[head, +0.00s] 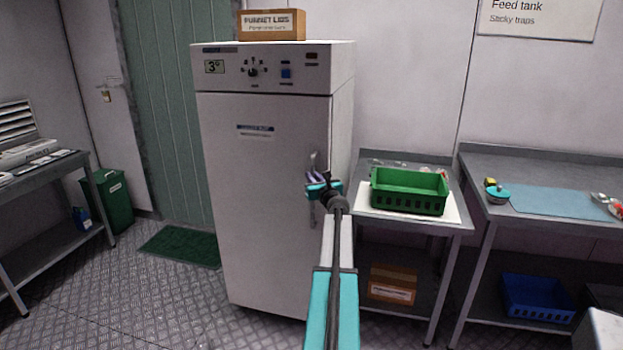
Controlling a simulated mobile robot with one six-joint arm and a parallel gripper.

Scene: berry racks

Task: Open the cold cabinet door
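The cold cabinet (262,190) is a tall white unit with a control panel on top and a small display reading about 3°. Its door (250,215) looks closed, flush with the body. The vertical metal handle (312,219) is on the door's right side. My gripper (314,177) is at the handle's middle and covers part of it. I cannot tell whether the fingers are around the handle or just in front of it, or whether they are open or shut.
A green crate (408,207) stands on the metal table right of the cabinet, close to my arm. A box labelled punnet lids (271,25) sits on top of the cabinet. A green mat (181,247) lies left of it. The floor before the door looks clear.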

